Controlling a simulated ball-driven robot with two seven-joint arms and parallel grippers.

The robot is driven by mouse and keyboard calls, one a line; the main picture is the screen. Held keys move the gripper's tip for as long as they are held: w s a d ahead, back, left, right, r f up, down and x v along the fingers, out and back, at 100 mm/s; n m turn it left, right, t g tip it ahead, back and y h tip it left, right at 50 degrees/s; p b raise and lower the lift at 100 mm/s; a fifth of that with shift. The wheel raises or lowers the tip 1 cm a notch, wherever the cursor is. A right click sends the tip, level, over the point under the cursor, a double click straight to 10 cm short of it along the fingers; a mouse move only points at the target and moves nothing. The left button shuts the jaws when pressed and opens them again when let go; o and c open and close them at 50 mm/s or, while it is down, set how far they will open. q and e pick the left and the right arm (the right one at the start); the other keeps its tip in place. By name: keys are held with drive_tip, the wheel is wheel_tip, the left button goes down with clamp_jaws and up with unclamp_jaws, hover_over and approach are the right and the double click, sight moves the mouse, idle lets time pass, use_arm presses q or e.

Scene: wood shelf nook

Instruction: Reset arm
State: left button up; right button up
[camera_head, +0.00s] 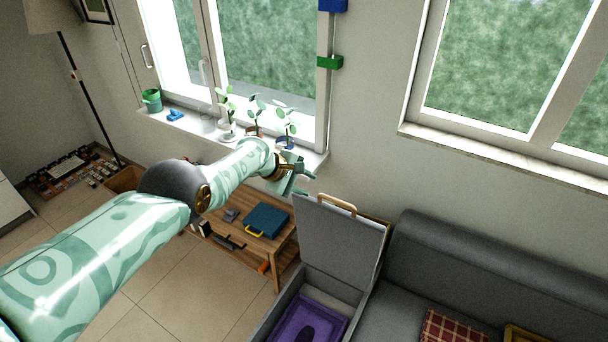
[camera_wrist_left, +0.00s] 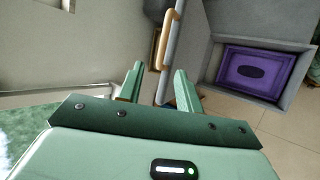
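My left arm reaches in from the left in the head view. Its gripper (camera_head: 303,181) is by the window sill, just up and left of the raised lid (camera_head: 338,240) of a grey storage box (camera_head: 283,315). In the left wrist view the two green fingers (camera_wrist_left: 157,78) are spread apart with nothing held between them. The lid's edge and its tan handle (camera_wrist_left: 165,50) show beyond the fingers. I cannot tell the exact gap between the gripper and the lid. My right gripper is in neither view.
A purple tray (camera_head: 305,318) lies inside the open box. A grey sofa (camera_head: 475,270) stands to the right. A low wooden table (camera_head: 270,247) holds a blue case (camera_head: 265,221). Potted plants (camera_head: 254,112) line the window sill (camera_head: 180,125). Bare tiled floor (camera_head: 180,295) lies in front.

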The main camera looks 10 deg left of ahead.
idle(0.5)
